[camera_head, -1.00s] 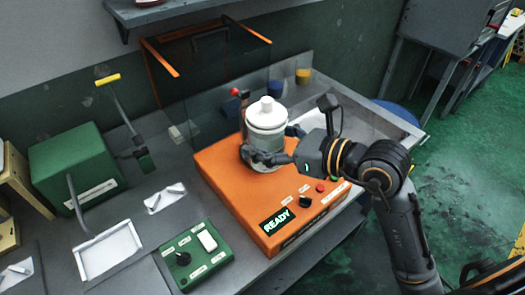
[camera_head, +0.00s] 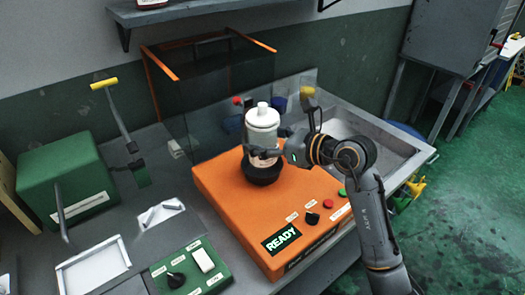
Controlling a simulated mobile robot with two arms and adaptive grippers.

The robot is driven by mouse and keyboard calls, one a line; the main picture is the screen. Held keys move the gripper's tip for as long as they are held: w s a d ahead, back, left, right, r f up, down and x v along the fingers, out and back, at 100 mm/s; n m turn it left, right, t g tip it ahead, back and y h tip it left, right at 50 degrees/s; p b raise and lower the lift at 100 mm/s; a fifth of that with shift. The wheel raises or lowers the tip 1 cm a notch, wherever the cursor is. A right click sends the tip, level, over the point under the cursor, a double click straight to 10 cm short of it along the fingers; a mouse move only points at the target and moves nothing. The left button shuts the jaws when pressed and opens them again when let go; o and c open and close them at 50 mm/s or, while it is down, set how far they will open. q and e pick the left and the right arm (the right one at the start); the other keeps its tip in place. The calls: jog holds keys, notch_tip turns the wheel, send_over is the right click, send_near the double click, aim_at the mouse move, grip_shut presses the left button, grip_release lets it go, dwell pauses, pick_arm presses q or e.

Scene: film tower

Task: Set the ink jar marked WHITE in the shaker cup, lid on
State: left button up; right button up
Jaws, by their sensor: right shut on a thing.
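The ink jar (camera_head: 262,122) is pale with a white knobbed lid on. It stands upright over the dark shaker cup (camera_head: 262,174) on the orange machine. My right gripper (camera_head: 263,156) comes in from the right and is shut around the lower part of the jar, just above the cup. The fingers hide where jar and cup meet, so I cannot tell how deep the jar sits in it. I cannot read a marking on the jar. My left gripper is not in view.
The orange machine (camera_head: 225,204) has a lit READY sign, a black knob and red and green buttons in front. Clear panels and an orange-edged frame stand behind. A green control box (camera_head: 194,272) and a green block (camera_head: 62,183) are at left. A grey tray (camera_head: 370,130) lies at right.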

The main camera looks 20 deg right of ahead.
jog(key=shift+w+d+f, duration=0.1)
jog(key=shift+w+f, duration=0.35)
jog(key=f, duration=0.3)
jog(key=shift+w+p, duration=0.2)
jog(key=shift+p, duration=0.1)
jog(key=shift+f, duration=0.3)
jog(key=shift+f, duration=0.15)
jog(key=o, duration=1.5)
